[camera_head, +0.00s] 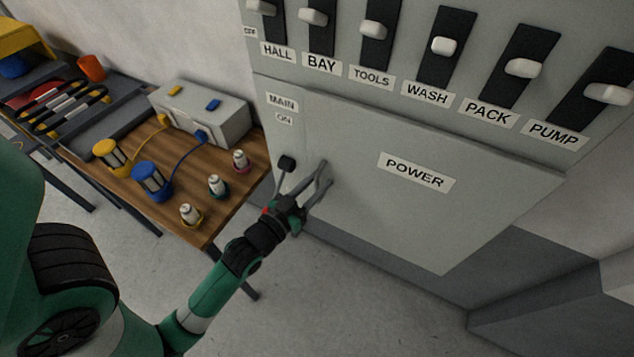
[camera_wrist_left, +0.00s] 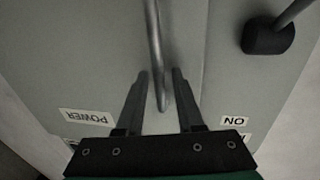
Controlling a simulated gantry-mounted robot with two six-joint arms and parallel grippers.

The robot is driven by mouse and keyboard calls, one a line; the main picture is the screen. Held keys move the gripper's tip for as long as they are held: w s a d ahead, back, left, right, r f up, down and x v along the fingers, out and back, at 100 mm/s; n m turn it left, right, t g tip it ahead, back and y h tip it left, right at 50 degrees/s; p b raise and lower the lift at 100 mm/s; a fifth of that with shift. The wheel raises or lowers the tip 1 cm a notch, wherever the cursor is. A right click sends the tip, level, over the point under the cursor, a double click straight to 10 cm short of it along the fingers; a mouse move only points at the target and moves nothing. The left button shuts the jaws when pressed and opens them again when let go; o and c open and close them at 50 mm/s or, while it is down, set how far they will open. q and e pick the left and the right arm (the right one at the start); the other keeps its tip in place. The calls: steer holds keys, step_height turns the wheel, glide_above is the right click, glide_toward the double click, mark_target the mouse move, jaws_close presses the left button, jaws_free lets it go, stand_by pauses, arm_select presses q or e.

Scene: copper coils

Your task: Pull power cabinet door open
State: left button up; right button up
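The power cabinet door (camera_head: 420,225) is a flat grey panel labelled POWER, and it looks closed against the grey cabinet. In the left wrist view the door (camera_wrist_left: 75,60) fills the left side. Its thin metal handle (camera_wrist_left: 154,40) runs down the picture and ends between my fingers. My left gripper (camera_head: 314,183) is at the left side of the door, over the handle. In the left wrist view the gripper (camera_wrist_left: 161,85) is open, with one finger on each side of the handle and small gaps beside it. My right gripper is not in view.
A black-knobbed lever (camera_head: 287,163), near the MAIN ON labels, stands close beside my left gripper. Several labelled switches, including WASH (camera_head: 444,46), line the cabinet above the door. A wooden table (camera_head: 205,228) with coils and a grey box is at the left. The floor below is clear.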

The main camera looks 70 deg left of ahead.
arm_select(q)
jaws_close()
stand_by(1.2)
